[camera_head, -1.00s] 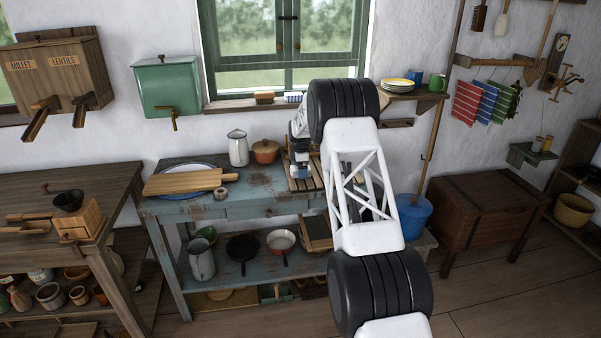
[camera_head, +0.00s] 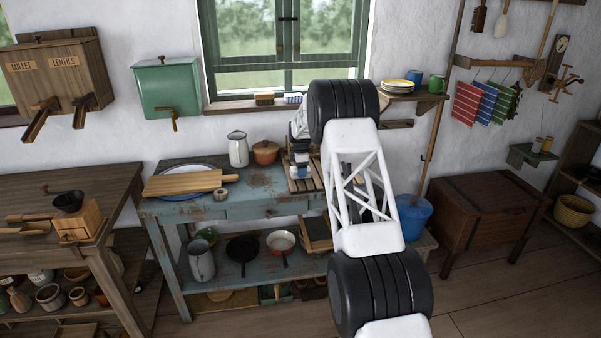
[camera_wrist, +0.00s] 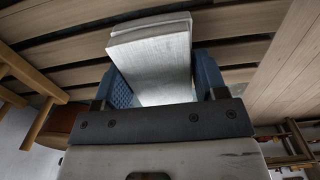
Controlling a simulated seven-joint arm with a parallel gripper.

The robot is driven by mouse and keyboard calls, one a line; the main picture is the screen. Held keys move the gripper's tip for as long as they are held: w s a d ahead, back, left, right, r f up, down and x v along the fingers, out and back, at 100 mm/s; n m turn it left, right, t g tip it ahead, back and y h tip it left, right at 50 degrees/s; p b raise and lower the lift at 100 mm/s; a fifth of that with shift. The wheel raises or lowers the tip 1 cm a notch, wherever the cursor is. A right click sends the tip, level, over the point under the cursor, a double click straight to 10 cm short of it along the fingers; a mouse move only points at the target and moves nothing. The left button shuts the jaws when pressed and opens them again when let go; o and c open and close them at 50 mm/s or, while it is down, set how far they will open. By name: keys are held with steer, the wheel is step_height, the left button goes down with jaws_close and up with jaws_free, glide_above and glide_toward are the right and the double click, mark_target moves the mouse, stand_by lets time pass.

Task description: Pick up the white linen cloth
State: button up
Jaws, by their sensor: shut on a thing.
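The white linen cloth (camera_wrist: 158,55) shows in the wrist view as a folded, pale, thick strip between the two blue fingers of my gripper (camera_wrist: 163,84). My gripper is shut on it, and the cloth's folded end stands out beyond the fingertips. In the head view my gripper (camera_head: 301,162) is low over the slatted wooden rack (camera_head: 305,184) at the right end of the blue table. I cannot make out the cloth clearly there. Whether it touches the slats is unclear.
A white jug (camera_head: 238,149) and an orange pot (camera_head: 265,152) stand left of my gripper on the blue table (camera_head: 262,192). The window sill (camera_head: 240,105) holds a brush. A wall shelf (camera_head: 415,96) is at right.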

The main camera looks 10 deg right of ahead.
steer(key=shift+r, duration=0.1)
steer(key=shift+r, duration=1)
steer(key=shift+s+r, duration=0.35)
steer(key=shift+r, duration=0.35)
steer(key=shift+s+r, duration=0.1)
steer(key=shift+s, duration=0.2)
steer(key=s+r, duration=0.1)
steer(key=s, duration=1.3)
steer(key=shift+s+a, duration=0.3)
steer(key=shift+r, duration=0.1)
